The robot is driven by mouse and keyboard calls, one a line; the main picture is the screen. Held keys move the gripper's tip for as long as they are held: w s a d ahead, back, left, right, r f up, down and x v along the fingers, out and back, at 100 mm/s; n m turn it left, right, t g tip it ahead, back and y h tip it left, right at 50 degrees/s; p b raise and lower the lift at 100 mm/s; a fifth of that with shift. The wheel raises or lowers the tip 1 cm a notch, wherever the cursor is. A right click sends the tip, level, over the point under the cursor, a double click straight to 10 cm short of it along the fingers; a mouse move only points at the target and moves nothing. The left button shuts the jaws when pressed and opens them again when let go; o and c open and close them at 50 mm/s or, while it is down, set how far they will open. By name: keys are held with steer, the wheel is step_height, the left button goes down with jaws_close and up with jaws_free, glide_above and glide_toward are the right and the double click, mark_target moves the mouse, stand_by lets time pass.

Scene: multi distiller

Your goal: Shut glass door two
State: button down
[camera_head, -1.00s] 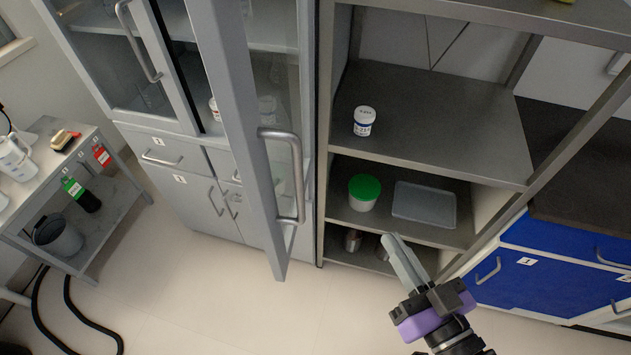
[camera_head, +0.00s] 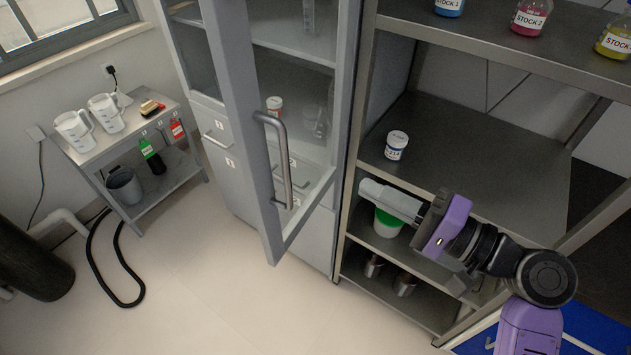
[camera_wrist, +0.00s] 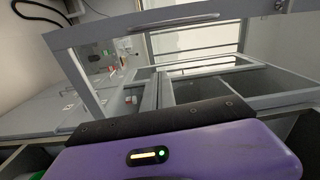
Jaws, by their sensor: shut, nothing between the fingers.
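The open glass door (camera_head: 237,128) has a grey frame and stands swung out from the cabinet in the head view. Its curved metal handle (camera_head: 279,158) faces me. The door frame and handle (camera_wrist: 165,24) also cross the top of the wrist view. My gripper (camera_head: 364,188) is shut and empty, to the right of the door and apart from it, in front of the open shelf unit. Its fingers point left toward the door. They are not visible in the wrist view, where my purple wrist housing fills the bottom.
The shelf unit (camera_head: 432,135) on the right holds a white jar (camera_head: 396,145), a green-lidded tub (camera_head: 387,222) behind my gripper, and bottles on top. A small side table (camera_head: 142,138) with jugs stands at the left. The floor (camera_head: 215,300) before the door is clear.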

steer(key=s+g, duration=0.1)
steer(key=s, duration=0.1)
steer(key=p, duration=0.4)
glide_toward(276, 168)
steer(key=shift+g+y, duration=0.3)
steer(key=shift+y, duration=0.1)
steer(key=x, duration=0.5)
steer(key=shift+w+a+f, duration=0.1)
steer(key=shift+w+a, duration=0.05)
steer(key=shift+w, duration=0.25)
steer(key=shift+w+a+f, duration=0.1)
steer(key=shift+w+a, duration=0.25)
steer(key=shift+a, duration=0.15)
